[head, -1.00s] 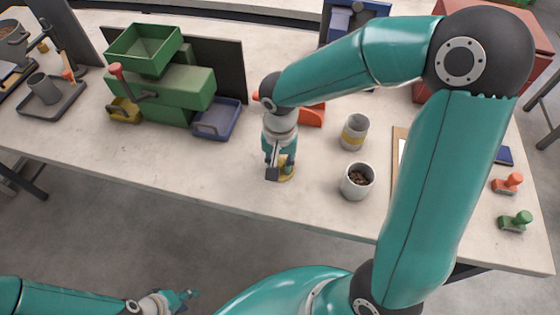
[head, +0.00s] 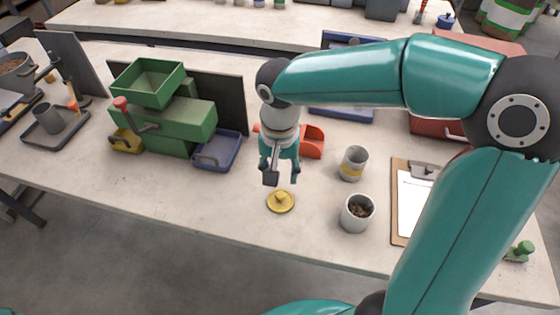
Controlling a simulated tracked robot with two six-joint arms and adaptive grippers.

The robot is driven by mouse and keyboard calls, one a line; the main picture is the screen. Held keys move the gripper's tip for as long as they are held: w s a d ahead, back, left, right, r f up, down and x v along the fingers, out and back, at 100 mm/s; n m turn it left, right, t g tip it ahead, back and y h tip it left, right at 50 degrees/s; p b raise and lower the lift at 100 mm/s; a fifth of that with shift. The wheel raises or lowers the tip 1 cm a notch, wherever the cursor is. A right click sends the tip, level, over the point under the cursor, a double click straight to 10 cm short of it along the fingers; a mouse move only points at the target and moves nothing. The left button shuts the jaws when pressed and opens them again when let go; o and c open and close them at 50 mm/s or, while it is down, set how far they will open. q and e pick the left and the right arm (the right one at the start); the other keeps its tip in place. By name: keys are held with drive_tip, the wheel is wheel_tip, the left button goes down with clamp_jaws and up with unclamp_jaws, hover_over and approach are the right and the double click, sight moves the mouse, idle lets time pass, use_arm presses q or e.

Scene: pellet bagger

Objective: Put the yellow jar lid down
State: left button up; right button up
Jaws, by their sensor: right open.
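The yellow jar lid (head: 281,201) lies flat on the pale bench top, knob up, near the front edge. My right gripper (head: 278,174) is open and empty, above the lid and a little behind it in the picture, with a gap between fingers and knob. A grey jar with brown pellets (head: 357,214) stands open to the right of the lid. A grey jar with a yellow band (head: 353,163) stands behind that one. My left gripper is not in view.
A green bagging machine (head: 176,115) stands at left, with a blue tray (head: 218,152) and a yellow tray (head: 126,141) at its foot. A clipboard (head: 399,205) lies at right. Bench in front of the machine is clear.

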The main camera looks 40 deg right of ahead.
drive_tip(key=shift+r, duration=1.4)
